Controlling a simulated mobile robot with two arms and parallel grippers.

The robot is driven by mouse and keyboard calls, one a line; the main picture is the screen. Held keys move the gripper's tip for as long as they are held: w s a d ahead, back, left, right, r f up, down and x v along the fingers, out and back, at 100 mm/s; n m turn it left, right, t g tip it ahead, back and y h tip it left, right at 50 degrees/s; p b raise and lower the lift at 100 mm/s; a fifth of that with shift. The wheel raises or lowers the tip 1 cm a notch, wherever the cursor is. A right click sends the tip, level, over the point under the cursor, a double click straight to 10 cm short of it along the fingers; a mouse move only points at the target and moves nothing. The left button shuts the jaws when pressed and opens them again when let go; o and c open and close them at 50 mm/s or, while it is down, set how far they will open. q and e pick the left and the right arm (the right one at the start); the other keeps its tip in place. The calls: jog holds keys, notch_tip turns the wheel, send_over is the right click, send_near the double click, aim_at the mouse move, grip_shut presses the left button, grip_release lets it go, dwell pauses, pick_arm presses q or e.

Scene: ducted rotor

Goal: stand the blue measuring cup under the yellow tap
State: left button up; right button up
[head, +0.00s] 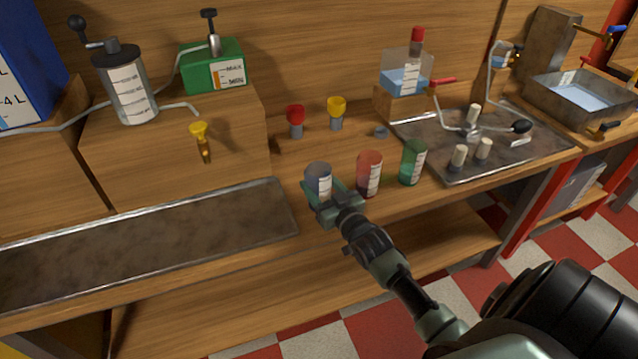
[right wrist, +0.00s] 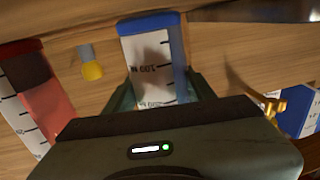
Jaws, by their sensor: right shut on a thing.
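The blue measuring cup (head: 319,176) is upright at the left end of a row of cups, near the bench's front edge. I cannot tell whether its base touches the bench. My right gripper (head: 324,197) is shut on it from the front; the right wrist view shows the cup (right wrist: 155,60) between the fingers (right wrist: 158,92). The yellow tap (head: 200,141) sticks out of the front of a wooden block at the left, above a long metal tray (head: 150,232). The cup is to the right of the tap. My left gripper is out of view.
A red cup (head: 369,174) stands close to the right of the blue cup, and a green cup (head: 412,162) beyond it. Red (head: 296,121) and yellow (head: 336,112) knobbed pieces stand behind. The metal tray under the tap is empty.

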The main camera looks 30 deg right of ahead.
jog(key=shift+f, duration=0.15)
jog(key=o, duration=1.4)
